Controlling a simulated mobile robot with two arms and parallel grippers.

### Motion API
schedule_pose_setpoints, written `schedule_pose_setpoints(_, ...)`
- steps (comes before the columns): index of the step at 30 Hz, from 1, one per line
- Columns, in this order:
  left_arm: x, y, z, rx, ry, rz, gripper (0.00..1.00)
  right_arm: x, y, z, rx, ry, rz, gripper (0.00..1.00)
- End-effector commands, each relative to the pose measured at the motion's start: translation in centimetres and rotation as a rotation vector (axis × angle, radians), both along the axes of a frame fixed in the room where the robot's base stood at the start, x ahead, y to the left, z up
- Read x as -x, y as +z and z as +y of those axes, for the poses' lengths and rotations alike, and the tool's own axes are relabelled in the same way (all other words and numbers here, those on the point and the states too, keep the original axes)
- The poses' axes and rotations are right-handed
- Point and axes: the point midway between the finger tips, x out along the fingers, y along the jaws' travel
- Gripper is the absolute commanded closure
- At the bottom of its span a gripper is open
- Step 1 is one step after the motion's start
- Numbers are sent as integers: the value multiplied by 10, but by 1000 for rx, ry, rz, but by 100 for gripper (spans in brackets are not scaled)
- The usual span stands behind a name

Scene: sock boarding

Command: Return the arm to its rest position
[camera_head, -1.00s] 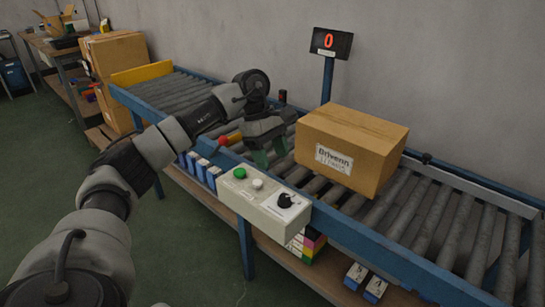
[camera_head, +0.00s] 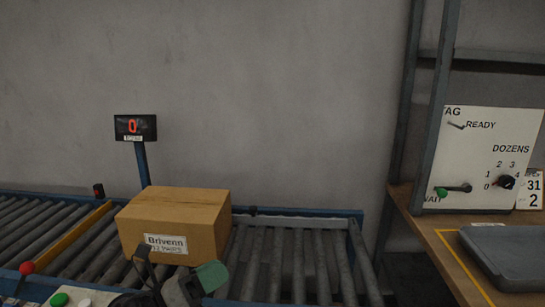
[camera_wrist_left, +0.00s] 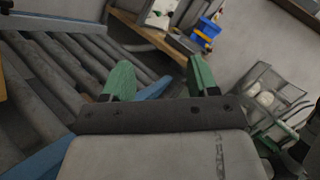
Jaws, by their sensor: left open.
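My left gripper (camera_head: 195,283) is low in the head view, in front of the cardboard box, with a green fingertip showing. In the left wrist view its two green fingers (camera_wrist_left: 160,82) stand wide apart with nothing between them. The rest of my left arm is mostly below the head picture. The cardboard box (camera_head: 185,216), labelled Brivenn, sits closed on the roller conveyor (camera_head: 285,262).
A red 0 shows on the display (camera_head: 135,128) behind the box. A yellow bar (camera_head: 68,243) crosses the rollers left of it. A bench with a grey tray (camera_head: 505,250) and a TAG panel (camera_head: 485,150) stands right. The rollers right of the box are clear.

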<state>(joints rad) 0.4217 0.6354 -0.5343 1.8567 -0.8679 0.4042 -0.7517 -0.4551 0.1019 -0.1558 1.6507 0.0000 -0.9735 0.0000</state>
Motion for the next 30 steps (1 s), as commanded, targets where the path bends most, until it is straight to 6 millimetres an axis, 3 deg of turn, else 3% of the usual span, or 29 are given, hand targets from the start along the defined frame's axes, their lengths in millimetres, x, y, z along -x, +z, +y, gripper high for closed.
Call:
schedule_pose_setpoints(5, 8, -19, 23, 523, 271, 425, 41, 0, 0, 0, 0, 0, 0, 46)
schedule_pose_setpoints(11, 42, -90, 70, 1043, 619, 953, 41, 0, 0, 0, 0, 0, 0, 46)
schedule_pose_setpoints(15, 94, -149, 91, 1337, 889, 1304, 41, 0, 0, 0, 0, 0, 0, 46)
schedule_pose_setpoints(18, 133, -180, 97, 1475, 1056, 1488, 41, 0, 0, 0, 0, 0, 0, 46)
schedule_pose_setpoints(24, 202, -214, 100, 1636, 1330, 1741, 41, 0, 0, 0, 0, 0, 0, 46)
schedule_pose_setpoints(30, 264, -229, 96, 1731, 1581, 1928, 41, 0, 0, 0, 0, 0, 0, 46)
